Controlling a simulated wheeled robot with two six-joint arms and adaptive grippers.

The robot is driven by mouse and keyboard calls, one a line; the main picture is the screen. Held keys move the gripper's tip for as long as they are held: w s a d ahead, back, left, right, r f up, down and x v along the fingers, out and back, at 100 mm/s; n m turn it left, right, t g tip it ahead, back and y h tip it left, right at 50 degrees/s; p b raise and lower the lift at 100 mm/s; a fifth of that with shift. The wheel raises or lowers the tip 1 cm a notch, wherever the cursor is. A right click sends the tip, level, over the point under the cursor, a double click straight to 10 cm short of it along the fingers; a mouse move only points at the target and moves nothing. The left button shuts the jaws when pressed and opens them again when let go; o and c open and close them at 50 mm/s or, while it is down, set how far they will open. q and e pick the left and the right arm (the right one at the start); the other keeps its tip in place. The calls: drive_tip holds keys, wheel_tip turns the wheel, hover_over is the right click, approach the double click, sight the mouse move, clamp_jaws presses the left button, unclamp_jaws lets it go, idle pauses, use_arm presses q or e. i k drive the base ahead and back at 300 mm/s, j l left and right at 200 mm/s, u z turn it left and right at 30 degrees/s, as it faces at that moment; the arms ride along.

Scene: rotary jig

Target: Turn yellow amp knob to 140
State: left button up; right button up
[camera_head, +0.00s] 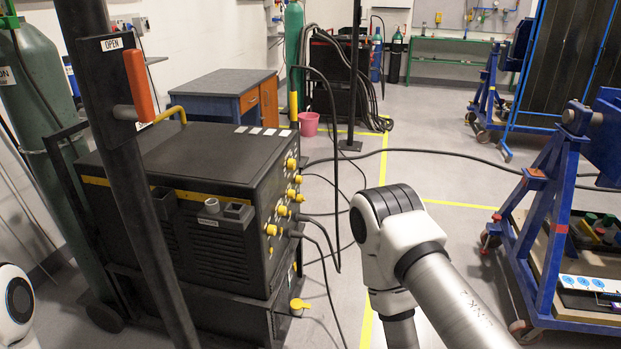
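A black welding machine (215,190) stands at the left on a dark cart. Several yellow knobs (291,163) sit on its narrow front panel, which faces right and is seen at a steep angle. I cannot tell which one is the amp knob, and no dial numbers or pointer can be read. My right arm (395,235) comes in from the lower right, with its elbow to the right of the panel and apart from it. A bit of my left arm (15,300) shows at the lower left edge. Neither gripper is in view.
Black cables (325,230) run from the panel to the floor. A dark post with an orange handle (138,83) stands before the machine. A green cylinder (45,85) is behind it at left. A blue wheeled jig (545,220) stands right. Floor between is mostly open.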

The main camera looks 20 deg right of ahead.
sight(291, 162)
drive_tip(key=z, duration=0.45)
drive_tip(key=l+z, duration=0.15)
drive_tip(key=z, duration=0.8)
drive_tip(key=i+z, duration=0.1)
drive_tip(key=z, duration=0.35)
drive_tip(key=l+z, duration=0.1)
drive_tip(key=z, duration=0.4)
drive_tip(key=i+l+u, duration=0.2)
drive_tip(key=i, duration=2)
drive_tip(key=j, duration=0.1)
